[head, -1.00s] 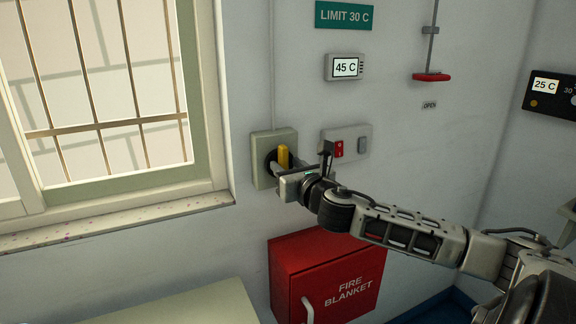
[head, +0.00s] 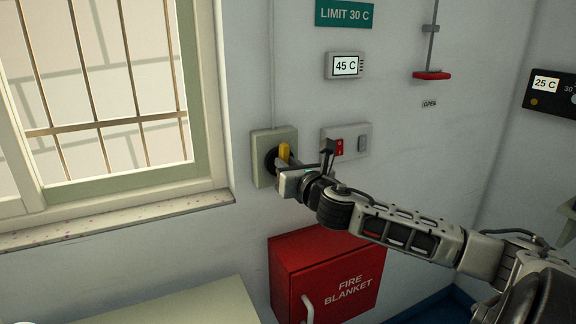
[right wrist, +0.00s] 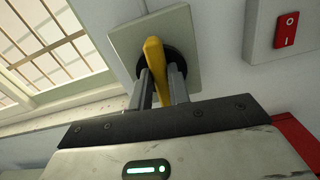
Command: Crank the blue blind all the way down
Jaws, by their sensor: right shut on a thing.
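The yellow crank handle (head: 284,152) stands out from a black hub on a beige wall plate (head: 262,140) beside the window. My right gripper (head: 281,164) is at the handle, its fingers shut around it. In the right wrist view the yellow handle (right wrist: 156,66) lies between the two fingers (right wrist: 160,90), in front of the black hub. No blue blind shows in any view; the part of the window in view is uncovered. My left gripper is not in view.
A barred window (head: 100,90) with a speckled sill (head: 120,220) is at left. A red and grey switch panel (head: 347,141) is close right of the crank. A red fire blanket box (head: 330,275) hangs below my forearm. A red pull handle (head: 432,75) hangs at upper right.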

